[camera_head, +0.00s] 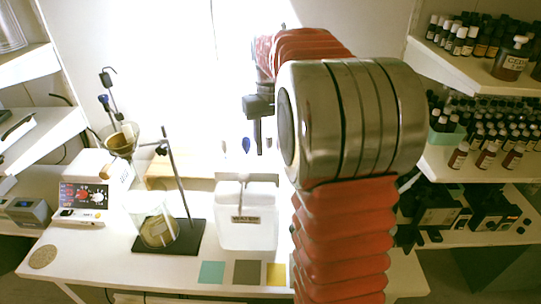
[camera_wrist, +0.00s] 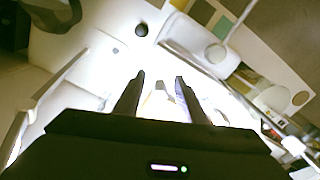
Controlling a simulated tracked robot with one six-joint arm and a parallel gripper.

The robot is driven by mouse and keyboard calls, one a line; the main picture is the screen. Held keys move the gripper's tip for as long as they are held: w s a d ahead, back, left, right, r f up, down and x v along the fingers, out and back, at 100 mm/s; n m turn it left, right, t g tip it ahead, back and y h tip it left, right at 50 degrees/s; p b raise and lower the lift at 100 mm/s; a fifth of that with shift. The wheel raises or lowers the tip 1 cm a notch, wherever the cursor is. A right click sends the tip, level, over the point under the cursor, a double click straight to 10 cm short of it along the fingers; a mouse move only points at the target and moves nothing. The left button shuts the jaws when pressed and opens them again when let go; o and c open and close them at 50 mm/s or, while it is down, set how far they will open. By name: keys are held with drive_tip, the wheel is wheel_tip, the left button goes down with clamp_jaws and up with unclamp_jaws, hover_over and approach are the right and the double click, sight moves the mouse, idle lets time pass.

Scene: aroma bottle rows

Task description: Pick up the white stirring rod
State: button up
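My gripper (camera_wrist: 160,84) has its two dark fingers apart in the wrist view. Pale and bluish shapes show between and below them; I cannot tell whether the fingers touch them. In the head view my gripper (camera_head: 258,148) points down behind the table's middle. Several small upright rod heads stand there, a pale one (camera_head: 224,145) and a blue one (camera_head: 246,145) to its left. I cannot tell for sure which is the white stirring rod. Bright glare and my arm hide part of this area.
A clear container labelled WATER (camera_head: 248,235) stands in front of the rods. A stand (camera_head: 176,185) with a funnel and a glass beaker (camera_head: 155,226) is to the left. Coloured squares (camera_head: 247,272) lie at the front edge. Bottle shelves (camera_head: 470,72) rise at the right.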

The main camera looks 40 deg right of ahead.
idle(0.4)
clamp_jaws()
